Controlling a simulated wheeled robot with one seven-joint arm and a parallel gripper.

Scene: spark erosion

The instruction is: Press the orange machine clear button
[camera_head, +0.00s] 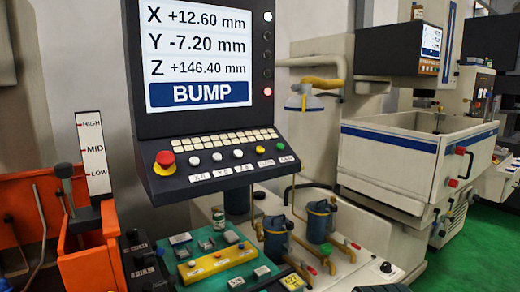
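A dark control panel (212,176) hangs below a screen (197,55) that reads X +12.60, Y -7.20, Z +146.40 mm and BUMP. Along the panel is a row of buttons. A small yellow-orange button (260,149) sits right of three pale ones and left of a green one (281,146). It may be the clear button; the label below it is too small to read. A red mushroom button (165,159) on a yellow base is at the panel's left end. My gripper is not in view.
Below the panel is a bench with a yellow block (208,262), a green tray and blue-grey cylindrical devices (320,222). An orange bin (90,258) with a level gauge stands at the left. A white machine tank (400,160) stands at the right, with green floor beside it.

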